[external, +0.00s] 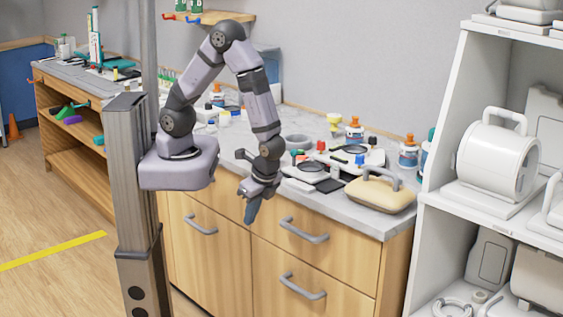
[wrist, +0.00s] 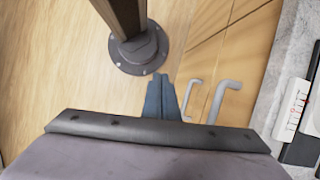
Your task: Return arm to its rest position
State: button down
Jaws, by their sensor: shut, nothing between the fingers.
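My gripper (external: 251,212) hangs in front of the wooden drawers, just off the counter's front edge, pointing down. It is shut, with nothing between its fingers. In the wrist view my gripper (wrist: 160,78) shows as two dark blue fingers pressed together, over the wood floor and the drawer fronts. My arm bends up from its mount on the column and comes down again beside the counter. No object is held.
The counter (external: 360,213) holds bottles, small devices and a beige case (external: 380,194). Drawer handles (external: 303,230) stick out near my gripper. A white shelf (external: 435,150) with devices stands at right. My column's round base (wrist: 138,50) is on the floor. Open floor (external: 60,220) lies at left.

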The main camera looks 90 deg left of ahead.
jog(key=a+r+n+t+h, duration=0.1)
jog(key=a+r+n, duration=0.2)
jog(key=r, duration=0.2)
jog(key=w+a+r+n+t+h, duration=0.1)
jog(key=a+r+n+t+h, duration=0.1)
jog(key=r, duration=0.4)
jog(key=shift+w+a+n, duration=0.15)
jog(key=shift+a+n, duration=0.3)
jog(key=shift+n, duration=0.75)
